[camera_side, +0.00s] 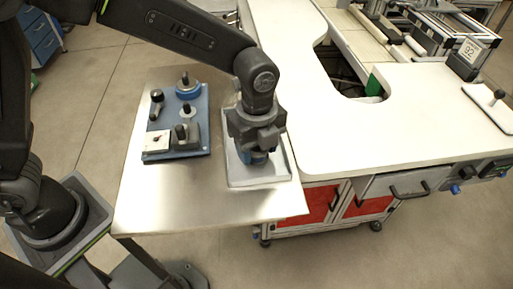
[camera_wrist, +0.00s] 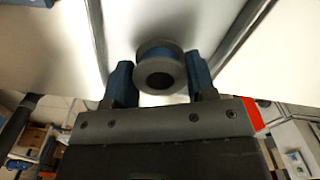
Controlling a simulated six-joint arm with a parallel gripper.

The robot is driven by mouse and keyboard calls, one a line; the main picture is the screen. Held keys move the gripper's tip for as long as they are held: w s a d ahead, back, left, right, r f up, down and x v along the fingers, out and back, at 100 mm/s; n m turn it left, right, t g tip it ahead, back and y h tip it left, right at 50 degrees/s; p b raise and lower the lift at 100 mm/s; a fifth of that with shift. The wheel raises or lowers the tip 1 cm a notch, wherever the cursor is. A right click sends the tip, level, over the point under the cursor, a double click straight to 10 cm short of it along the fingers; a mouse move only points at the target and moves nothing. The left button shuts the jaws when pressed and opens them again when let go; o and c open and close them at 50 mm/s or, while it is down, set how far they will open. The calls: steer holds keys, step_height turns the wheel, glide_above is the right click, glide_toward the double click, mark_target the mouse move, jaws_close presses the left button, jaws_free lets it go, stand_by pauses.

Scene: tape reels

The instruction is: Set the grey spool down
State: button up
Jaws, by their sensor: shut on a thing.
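My gripper (camera_side: 258,158) is over the shallow pale tray (camera_side: 240,178) on the right of the metal table, pointing down. In the wrist view, the grey spool (camera_wrist: 160,80) with a blue band sits between the two blue fingers of my gripper (camera_wrist: 161,82), which are shut on it. Its round end with a dark centre hole faces the camera. In the side view the spool is mostly hidden by the gripper. I cannot tell whether it touches the tray floor.
A blue board (camera_side: 203,120) stands left of the tray. It carries a blue reel (camera_side: 187,90) on a peg, a bare-looking post (camera_side: 187,111), a dark block (camera_side: 185,138) and a white plate (camera_side: 157,142). A large white worktop (camera_side: 340,130) adjoins at right. The table's front left is clear.

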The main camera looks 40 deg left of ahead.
steer(key=shift+f, duration=0.45)
steer(key=shift+f, duration=0.1)
steer(key=o, duration=1)
steer(key=shift+c, duration=0.2)
step_height(320, 180, up, 12)
steer(key=s+a+r+n+t, duration=0.1)
steer(key=s+a+r+n, duration=0.15)
steer(key=a+n, duration=0.3)
steer(key=s+a+r+n+t, duration=0.1)
steer(key=s+a+r+n, duration=0.1)
steer(key=s+a+n, duration=0.3)
steer(key=s+a+f+n+t, duration=0.2)
steer(key=s+a+n+t, duration=0.1)
steer(key=s+a+n, duration=0.4)
steer(key=a+n, duration=0.2)
steer(key=n, duration=0.2)
steer(key=shift+s+a+n+t, duration=0.15)
steer(key=shift+a+n+t, duration=0.1)
steer(key=shift+n+t, duration=0.1)
